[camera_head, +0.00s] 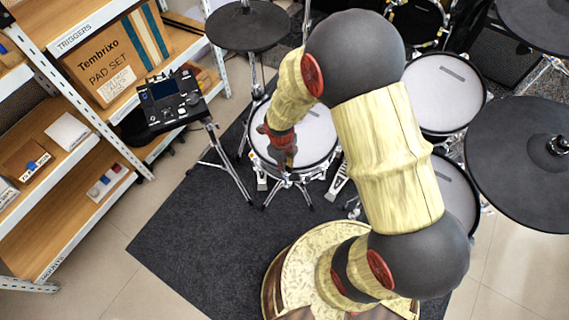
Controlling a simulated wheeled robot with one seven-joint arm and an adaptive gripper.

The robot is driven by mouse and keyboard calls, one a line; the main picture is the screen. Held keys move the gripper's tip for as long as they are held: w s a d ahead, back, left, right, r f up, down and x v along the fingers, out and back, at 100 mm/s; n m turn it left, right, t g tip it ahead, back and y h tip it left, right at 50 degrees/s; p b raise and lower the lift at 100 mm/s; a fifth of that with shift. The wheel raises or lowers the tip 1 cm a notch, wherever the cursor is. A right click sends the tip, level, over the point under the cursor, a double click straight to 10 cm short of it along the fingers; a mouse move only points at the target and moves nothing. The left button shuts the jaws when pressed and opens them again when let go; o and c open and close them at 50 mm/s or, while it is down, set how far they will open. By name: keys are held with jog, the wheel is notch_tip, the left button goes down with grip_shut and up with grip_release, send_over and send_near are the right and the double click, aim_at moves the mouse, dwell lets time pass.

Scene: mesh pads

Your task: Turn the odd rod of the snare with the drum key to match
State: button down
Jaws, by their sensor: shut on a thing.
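The snare (318,132) is a round white mesh pad with a metal rim, on a stand at the middle of the head view. My gripper (284,161), dark with red parts, points down over the snare's near left rim. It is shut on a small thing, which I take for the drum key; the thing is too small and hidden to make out. I cannot tell whether it touches a rod. The tension rods are too small to tell the odd one.
A drum module (168,100) on a stand is to the left, by a shelf unit (62,130) with boxes. A dark cymbal pad (247,27) is behind the snare. More mesh pads (440,92) and a large cymbal pad (515,165) are right. Dark carpet (195,235) lies clear in front.

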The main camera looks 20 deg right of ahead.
jog(key=shift+m, duration=0.5)
jog(key=shift+n, duration=1)
jog(key=shift+s+r+p, duration=0.1)
jog(key=shift+r+p, duration=1.05)
jog(key=shift+r, duration=0.4)
